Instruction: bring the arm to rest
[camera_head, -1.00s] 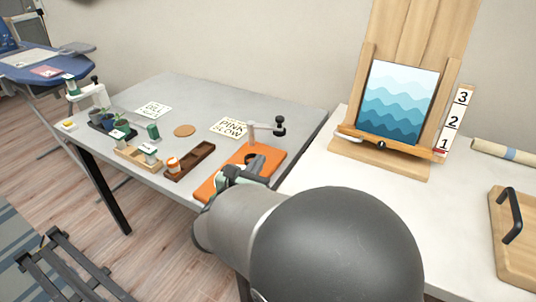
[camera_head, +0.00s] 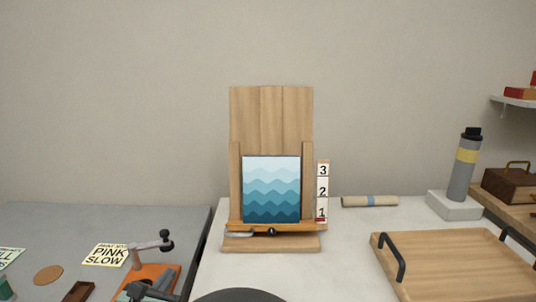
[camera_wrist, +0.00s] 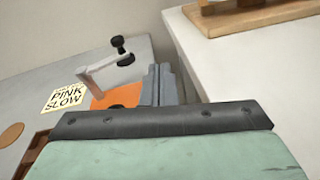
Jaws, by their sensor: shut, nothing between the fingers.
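My gripper (camera_wrist: 160,86) is shut with nothing in it. In the wrist view its dark fingers point away from me, in front of the orange board (camera_wrist: 108,98) on the grey table. In the head view my gripper (camera_head: 150,290) shows only in part at the bottom edge, over the near side of the orange board (camera_head: 160,272). I cannot tell whether it touches the board. The dark rounded part of my arm shows at the bottom centre of the head view; most of the arm is out of frame.
A lever with a black knob (camera_head: 166,241) stands up from the orange board. A "PINK SLOW" card (camera_head: 105,254) lies beside it. On the white table, an easel (camera_head: 271,115) holds a wave picture (camera_head: 272,190); a wooden tray (camera_head: 455,262) is at right.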

